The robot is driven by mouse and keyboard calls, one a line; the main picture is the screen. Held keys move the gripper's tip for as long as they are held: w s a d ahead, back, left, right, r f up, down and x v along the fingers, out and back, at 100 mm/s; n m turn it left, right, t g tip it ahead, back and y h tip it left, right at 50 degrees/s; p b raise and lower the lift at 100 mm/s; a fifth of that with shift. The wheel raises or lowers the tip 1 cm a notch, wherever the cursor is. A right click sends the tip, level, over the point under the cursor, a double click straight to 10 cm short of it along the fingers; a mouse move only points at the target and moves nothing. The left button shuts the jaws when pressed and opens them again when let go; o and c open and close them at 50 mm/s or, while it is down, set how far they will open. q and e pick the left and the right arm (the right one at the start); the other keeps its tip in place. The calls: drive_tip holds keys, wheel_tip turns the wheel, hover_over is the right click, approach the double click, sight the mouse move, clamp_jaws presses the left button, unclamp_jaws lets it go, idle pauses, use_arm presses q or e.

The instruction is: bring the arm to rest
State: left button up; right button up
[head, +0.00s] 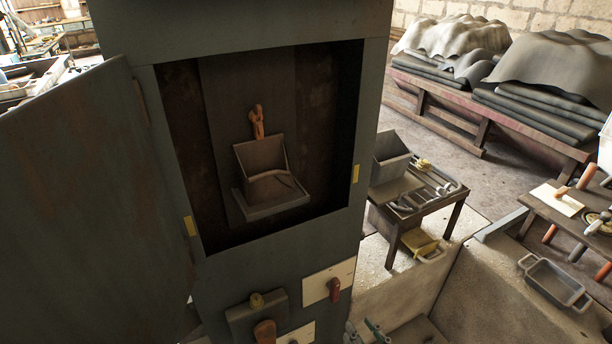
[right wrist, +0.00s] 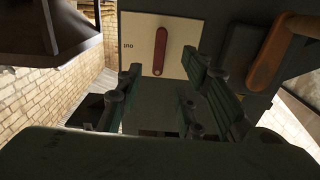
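My right gripper (head: 363,332) shows only by its green fingertips at the bottom edge of the head view, below and right of a red lever (head: 333,288) on a white plate (head: 315,283). In the right wrist view my right gripper (right wrist: 160,85) has its fingers spread, with nothing between them. The red lever (right wrist: 160,47) and its plate (right wrist: 140,33) lie beyond the fingertips, apparently apart from them. My left gripper is not in view.
A grey cabinet (head: 108,37) has its door (head: 85,200) swung open to the left. Inside are an orange handle (head: 257,122) and a bin (head: 262,165). An orange lever (head: 265,331) sits low on the front. A small table (head: 440,213) stands to the right.

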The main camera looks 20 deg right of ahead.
drive_tip(key=s+f+g+h, duration=0.1)
drive_tip(key=s+f+g, duration=0.35)
drive_tip(key=f, duration=0.95)
drive_tip(key=s+f+g+h, duration=0.1)
drive_tip(key=s+f+g, duration=0.4)
drive_tip(key=f, duration=0.9)
drive_tip(key=s+a+f+g, duration=0.1)
drive_tip(key=s+f+g, duration=0.2)
drive_tip(key=s+f, duration=0.3)
drive_tip(key=s+a+f+n+g, duration=0.1)
drive_tip(key=s+f+g, duration=0.3)
drive_tip(key=s, duration=1.1)
wheel_tip(320, 180, down, 4)
drive_tip(key=shift+s+a+r+h, duration=0.15)
drive_tip(key=shift+s+r+h, duration=0.1)
drive_tip(key=shift+s+h, duration=0.1)
